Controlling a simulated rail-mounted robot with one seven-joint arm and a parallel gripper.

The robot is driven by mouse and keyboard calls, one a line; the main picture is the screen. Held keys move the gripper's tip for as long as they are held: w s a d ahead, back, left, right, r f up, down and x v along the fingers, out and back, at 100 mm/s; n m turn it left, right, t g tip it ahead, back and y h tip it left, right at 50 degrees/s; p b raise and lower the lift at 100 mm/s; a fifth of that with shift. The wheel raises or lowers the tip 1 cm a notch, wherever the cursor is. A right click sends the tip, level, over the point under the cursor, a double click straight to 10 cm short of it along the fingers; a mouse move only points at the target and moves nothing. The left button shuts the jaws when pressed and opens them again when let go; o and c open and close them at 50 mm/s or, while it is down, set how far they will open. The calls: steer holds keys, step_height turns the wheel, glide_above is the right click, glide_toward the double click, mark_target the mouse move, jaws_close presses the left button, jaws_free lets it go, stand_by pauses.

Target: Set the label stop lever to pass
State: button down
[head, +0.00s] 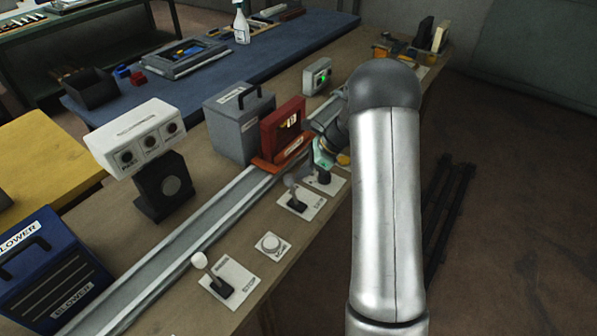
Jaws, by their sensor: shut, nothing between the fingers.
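A lever with a white knob (199,260) stands on a white plate (236,288) at the front of the bench. Its shaft leans to the upper left, away from the end of the plate lettered STOP; the lettering at the other end is too small to read. My gripper (321,158) is shut and empty, low over the bench beside the red frame. It is well beyond the white-knobbed lever, close to a grey-knobbed lever (293,187) and a dark control on another plate (324,178). I cannot tell whether it touches either. My arm partly hides this area.
A round white button (271,243) sits between the levers. A metal rail (190,240) runs along the bench, with a red frame (283,133) and a grey box (239,122) beside it. A white panel on a dark stand (163,186) and a blue blower (48,270) stand left.

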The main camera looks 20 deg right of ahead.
steer(key=shift+w, duration=0.2)
steer(key=shift+r+p, duration=0.5)
steer(key=shift+r, duration=0.3)
steer(key=w+a+r+v, duration=0.1)
steer(key=w+v, duration=0.1)
steer(key=v, duration=1)
steer(key=shift+w+d+r, duration=0.3)
steer(key=shift+w, duration=0.1)
